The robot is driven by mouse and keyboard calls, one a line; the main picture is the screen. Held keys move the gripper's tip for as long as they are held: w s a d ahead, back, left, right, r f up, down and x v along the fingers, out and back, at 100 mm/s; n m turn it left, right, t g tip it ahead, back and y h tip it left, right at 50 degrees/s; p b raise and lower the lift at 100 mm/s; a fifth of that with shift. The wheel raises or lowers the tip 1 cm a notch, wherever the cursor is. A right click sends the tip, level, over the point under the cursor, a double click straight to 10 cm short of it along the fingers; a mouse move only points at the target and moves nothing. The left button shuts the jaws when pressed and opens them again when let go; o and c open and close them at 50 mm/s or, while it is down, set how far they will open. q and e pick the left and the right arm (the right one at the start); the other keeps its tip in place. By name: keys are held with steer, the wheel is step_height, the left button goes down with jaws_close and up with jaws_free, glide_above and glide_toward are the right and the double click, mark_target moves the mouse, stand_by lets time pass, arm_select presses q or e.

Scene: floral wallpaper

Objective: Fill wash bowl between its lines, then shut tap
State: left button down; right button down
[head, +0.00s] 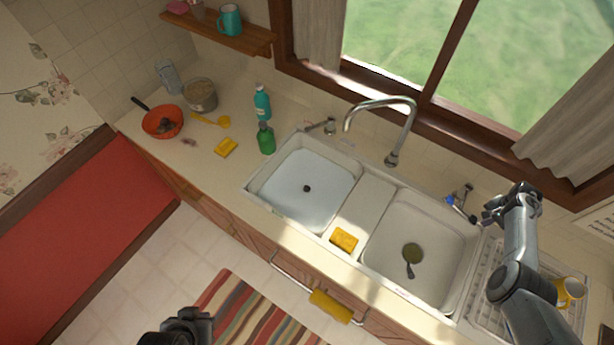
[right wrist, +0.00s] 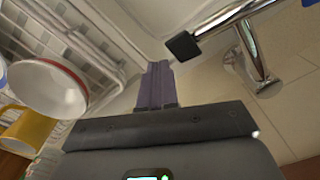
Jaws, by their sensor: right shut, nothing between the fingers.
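The double sink has a chrome tap (head: 410,125) whose arched spout reaches left, with no stream visible. A pale bluish, rounded-square surface (head: 325,180) fills the left basin, with a dark spot in it. I cannot tell whether it is a separate wash bowl, and its lines and water level cannot be made out. A blue-marked tap handle (head: 459,198) stands behind the right basin. My right gripper (head: 488,212) is shut and empty just right of it. In the right wrist view, its fingers (right wrist: 154,84) are near a black-tipped metal lever (right wrist: 222,28). My left gripper (head: 195,322) is low, over the floor.
A yellow sponge (head: 343,239) lies on the sink divider. The right basin (head: 440,235) holds a dark utensil. A wire rack (head: 485,290) with a yellow mug (head: 569,291) stands right.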

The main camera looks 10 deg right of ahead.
steer(key=shift+r, duration=0.15)
step_height(320, 180, up, 7)
steer(key=p, duration=0.5)
steer(key=shift+p, duration=0.3)
stand_by(0.4)
